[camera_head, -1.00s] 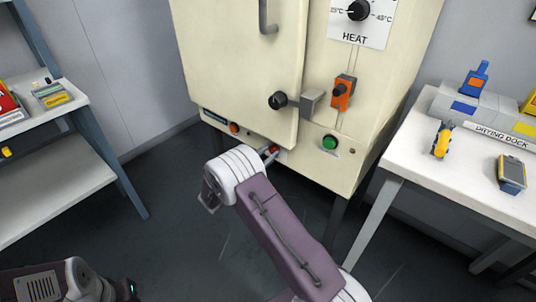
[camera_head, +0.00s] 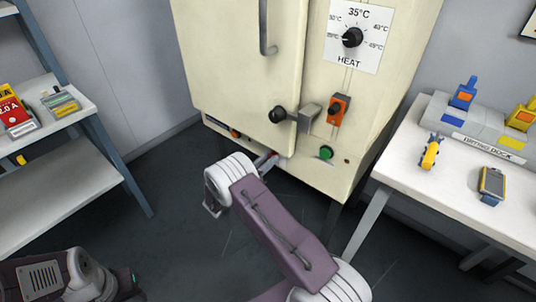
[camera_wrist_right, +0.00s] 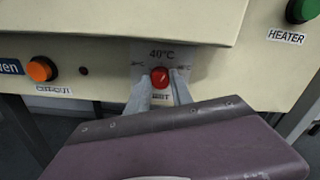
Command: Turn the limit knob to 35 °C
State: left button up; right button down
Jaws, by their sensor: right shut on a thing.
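The red limit knob (camera_wrist_right: 160,77) is on the lower front panel of the cream oven, in the right wrist view. Its scale plate (camera_wrist_right: 163,54) reads 40 °C at the top, with smaller marks left and right that are too blurred to read. The label below is partly hidden. My right gripper (camera_wrist_right: 160,84) is shut on the knob, one pale finger on each side. I cannot make out a pointer on the knob. In the head view my right gripper (camera_head: 267,162) reaches the oven's lower edge. My left arm shows at the lower left, its fingers out of view.
An orange button (camera_wrist_right: 41,69) sits left of the limit knob. A shelf and a white table flank the oven.

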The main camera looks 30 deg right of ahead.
jog(key=shift+f+n+p, duration=0.2)
jog(key=shift+n+p, duration=2.4)
jog(key=shift+n, duration=6.1)
jog(key=c, duration=1.1)
grip_release()
jog(key=shift+a, duration=0.15)
